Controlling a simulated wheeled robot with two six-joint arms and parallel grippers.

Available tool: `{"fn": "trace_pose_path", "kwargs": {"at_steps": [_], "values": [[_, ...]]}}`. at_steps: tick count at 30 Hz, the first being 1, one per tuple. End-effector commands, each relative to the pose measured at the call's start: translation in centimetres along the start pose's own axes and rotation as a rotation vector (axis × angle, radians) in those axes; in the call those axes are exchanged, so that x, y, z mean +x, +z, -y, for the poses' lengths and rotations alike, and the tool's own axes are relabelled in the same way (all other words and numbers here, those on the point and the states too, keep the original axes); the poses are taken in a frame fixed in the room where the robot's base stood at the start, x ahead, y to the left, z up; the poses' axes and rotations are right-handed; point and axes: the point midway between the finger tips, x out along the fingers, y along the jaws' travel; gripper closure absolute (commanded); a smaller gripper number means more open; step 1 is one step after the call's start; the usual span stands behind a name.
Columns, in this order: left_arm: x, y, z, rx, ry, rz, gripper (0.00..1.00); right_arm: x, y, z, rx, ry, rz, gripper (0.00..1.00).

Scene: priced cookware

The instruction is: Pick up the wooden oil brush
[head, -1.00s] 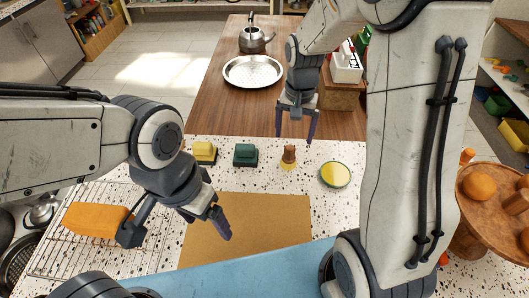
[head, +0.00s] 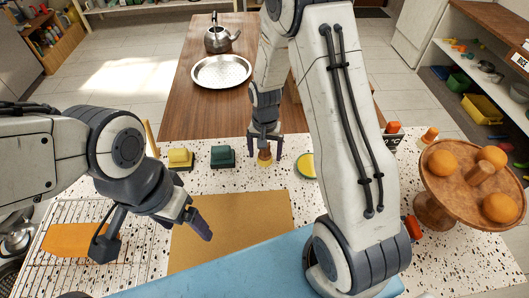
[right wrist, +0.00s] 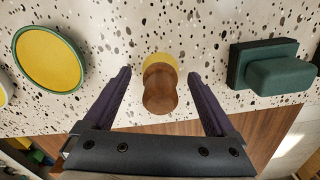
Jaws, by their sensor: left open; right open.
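The wooden oil brush (head: 264,161) stands upright on the speckled counter, with a brown wooden handle and a yellow base. It also shows from above in the right wrist view (right wrist: 160,90). My right gripper (head: 265,152) is open over the brush, with one finger on each side of it. In the right wrist view, the right gripper's fingers (right wrist: 159,88) have a visible gap on both sides of the handle. My left gripper (head: 152,240) is open and empty, above the left part of the counter, between the wire rack and the brown board.
A green block-shaped brush (head: 222,157) and a yellow one (head: 180,159) stand left of the oil brush. A round yellow-green item (head: 306,167) lies to its right. A brown board (head: 240,220) lies in front. A fruit stand (head: 440,186) is at right.

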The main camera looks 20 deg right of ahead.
Motion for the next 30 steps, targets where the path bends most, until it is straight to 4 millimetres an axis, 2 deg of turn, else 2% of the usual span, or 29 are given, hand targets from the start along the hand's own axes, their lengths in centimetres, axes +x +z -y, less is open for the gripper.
{"fn": "trace_pose_path", "kwargs": {"at_steps": [5,8,12,13,23,26,30], "values": [[0.0,0.0,0.0,0.0,0.0,0.0,0.16,0.0,0.0,0.1,-0.001,-0.001,-0.001,0.09],[0.0,0.0,0.0,0.0,0.0,0.0,0.16,0.0,0.0,0.1,-0.001,0.0,-0.001,0.44],[0.0,0.0,0.0,0.0,0.0,0.0,0.16,0.0,0.0,0.1,-0.001,0.0,-0.001,0.97],[0.0,0.0,0.0,0.0,0.0,0.0,0.16,0.0,0.0,0.1,-0.001,-0.001,-0.001,0.99],[0.1,0.0,0.0,0.0,0.0,0.0,0.16,-0.4,-0.1,0.1,-0.001,-0.001,-0.002,1.0],[0.4,0.0,0.0,0.0,0.0,0.0,0.16,-1.1,-0.1,0.1,-0.001,-0.002,-0.003,1.0],[0.9,0.1,0.1,0.0,0.0,0.0,0.16,-3.1,-0.1,0.1,-0.001,-0.004,-0.006,1.0]]}}
